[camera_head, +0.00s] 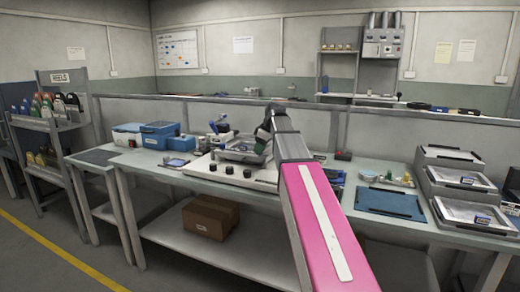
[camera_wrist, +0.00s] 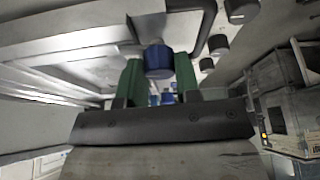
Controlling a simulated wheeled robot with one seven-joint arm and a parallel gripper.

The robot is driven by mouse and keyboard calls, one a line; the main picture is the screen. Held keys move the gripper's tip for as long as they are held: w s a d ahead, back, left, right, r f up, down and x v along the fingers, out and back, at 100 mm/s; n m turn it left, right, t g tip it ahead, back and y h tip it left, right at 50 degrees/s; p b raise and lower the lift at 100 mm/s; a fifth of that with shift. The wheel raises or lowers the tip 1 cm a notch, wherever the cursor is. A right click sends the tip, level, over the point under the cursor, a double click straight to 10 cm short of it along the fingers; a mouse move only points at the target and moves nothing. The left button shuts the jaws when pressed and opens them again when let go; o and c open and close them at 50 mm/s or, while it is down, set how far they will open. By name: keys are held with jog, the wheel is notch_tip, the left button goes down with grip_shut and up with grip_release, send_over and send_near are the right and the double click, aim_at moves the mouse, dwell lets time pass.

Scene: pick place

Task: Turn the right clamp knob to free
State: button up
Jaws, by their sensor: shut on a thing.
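My gripper (camera_wrist: 158,75) has its two green fingers on either side of a blue round knob (camera_wrist: 159,60) in the wrist view, and is shut on it. The knob sits at the edge of a grey metal fixture (camera_wrist: 75,42). In the head view my gripper (camera_head: 262,143) is at the right side of the metal tray-like fixture (camera_head: 237,155) on the bench; my arm hides much of that side, and the gripped knob cannot be made out. A blue part (camera_head: 219,126) stands at the fixture's far left. I cannot read the knob's turned position.
Black knobs (camera_head: 229,170) line the front of the white base plate (camera_head: 200,168); others show close to my gripper in the wrist view (camera_wrist: 218,44). Blue boxes (camera_head: 160,134) stand left. A blue mat (camera_head: 390,202) and stacked trays (camera_head: 465,212) are right.

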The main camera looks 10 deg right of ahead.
jog(key=m, duration=0.2)
jog(key=m+t+h, duration=0.1)
jog(key=m, duration=0.1)
jog(key=shift+s+a+m, duration=0.1)
jog(key=shift+s+m, duration=0.05)
jog(key=shift+m, duration=0.15)
jog(key=m+t+h, duration=0.1)
jog(key=m, duration=0.2)
jog(key=shift+m, duration=0.4)
jog(key=m+h, duration=0.2)
jog(key=m, duration=0.2)
jog(key=shift+a, duration=0.1)
jog(key=shift+m+h, duration=0.6)
jog(key=shift+m, duration=1.1)
jog(key=o, duration=0.9)
